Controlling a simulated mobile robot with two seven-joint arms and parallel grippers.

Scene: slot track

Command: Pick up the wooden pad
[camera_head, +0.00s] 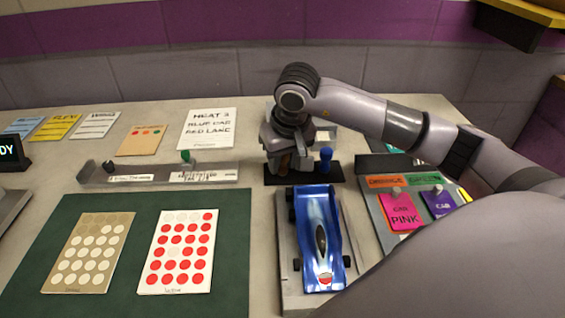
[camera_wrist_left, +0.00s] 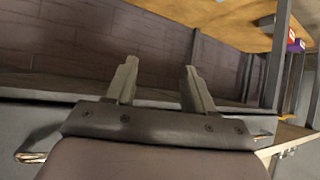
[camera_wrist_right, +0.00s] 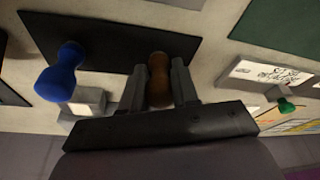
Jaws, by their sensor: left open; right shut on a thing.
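A brown wooden piece with a rounded, knob-like shape, which seems to be the wooden pad (camera_wrist_right: 158,82), stands at the black base plate in the right wrist view. My right gripper (camera_wrist_right: 159,70) is shut on it, one finger on each side. In the head view my right gripper (camera_head: 287,165) points down over the black plate (camera_head: 304,174) behind the blue car, and mostly hides the piece. Whether the piece touches the plate is unclear. My left gripper (camera_wrist_left: 160,68) is open and empty in the left wrist view, away from the tabletop objects.
A blue knobbed piece (camera_head: 325,159) stands right beside my right gripper; it also shows in the right wrist view (camera_wrist_right: 60,75). A blue race car (camera_head: 320,240) lies in front. A slotted grey track (camera_head: 155,174) lies left, and pink and purple cards (camera_head: 401,213) lie right.

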